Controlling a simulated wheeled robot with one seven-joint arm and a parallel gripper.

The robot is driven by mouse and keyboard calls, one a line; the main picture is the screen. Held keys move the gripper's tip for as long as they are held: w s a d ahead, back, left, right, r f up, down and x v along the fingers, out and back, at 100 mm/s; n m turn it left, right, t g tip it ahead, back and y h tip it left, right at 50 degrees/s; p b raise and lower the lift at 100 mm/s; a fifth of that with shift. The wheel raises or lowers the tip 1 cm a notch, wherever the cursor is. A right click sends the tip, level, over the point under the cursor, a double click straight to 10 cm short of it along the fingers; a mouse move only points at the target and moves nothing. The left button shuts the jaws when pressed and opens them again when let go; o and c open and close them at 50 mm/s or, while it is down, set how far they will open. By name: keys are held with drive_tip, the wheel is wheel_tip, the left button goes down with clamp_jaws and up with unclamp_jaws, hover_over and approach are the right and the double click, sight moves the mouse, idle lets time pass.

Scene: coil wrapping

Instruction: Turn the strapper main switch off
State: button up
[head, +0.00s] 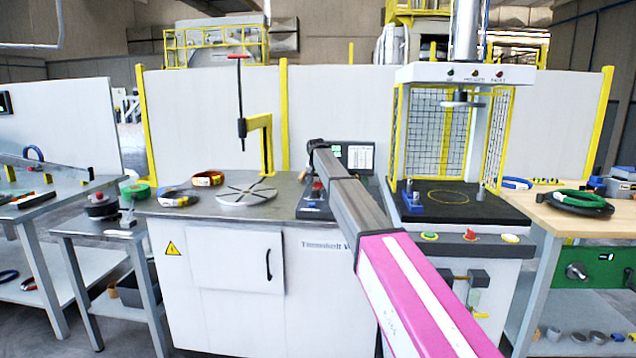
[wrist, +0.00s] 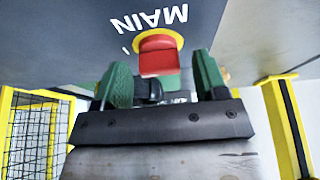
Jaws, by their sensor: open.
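The main switch (wrist: 160,54) is a red handle on a yellow round plate, under upside-down white "MAIN" lettering on a dark panel (wrist: 85,22) in the wrist view. My gripper (wrist: 163,72) is open, with green fingertips to the left and right of the red handle. Gaps show on both sides, and no contact is visible. I cannot tell how deep the handle sits between the fingers. My gripper is hidden there behind the arm, and I cannot pick out the switch.
A screen (head: 354,157) stands behind the console. A round turntable (head: 246,191) and a yellow post with a dark rod (head: 241,100) are left of my arm. A yellow mesh-guarded press (head: 440,130) stands right. Coils lie on the side tables.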

drive_tip(key=c, duration=0.9)
drive_tip(key=shift+n, duration=0.3)
drive_tip(key=n+y, duration=0.1)
drive_tip(key=n, duration=0.2)
drive_tip(key=shift+d+n+y, duration=0.1)
drive_tip(key=shift+n+y, duration=0.2)
drive_tip(key=n, duration=0.2)
drive_tip(key=n+g+y, duration=0.1)
drive_tip(key=n, duration=0.1)
drive_tip(key=shift+n+y, duration=0.3)
drive_tip(key=n+g, duration=0.1)
drive_tip(key=n, duration=0.1)
drive_tip(key=n+g+y, duration=0.1)
drive_tip(key=n, duration=0.2)
drive_tip(key=shift+w+d, duration=0.1)
drive_tip(key=shift+w, duration=0.1)
drive_tip(key=shift+n+g, duration=0.7)
drive_tip(key=shift+n, duration=1.3)
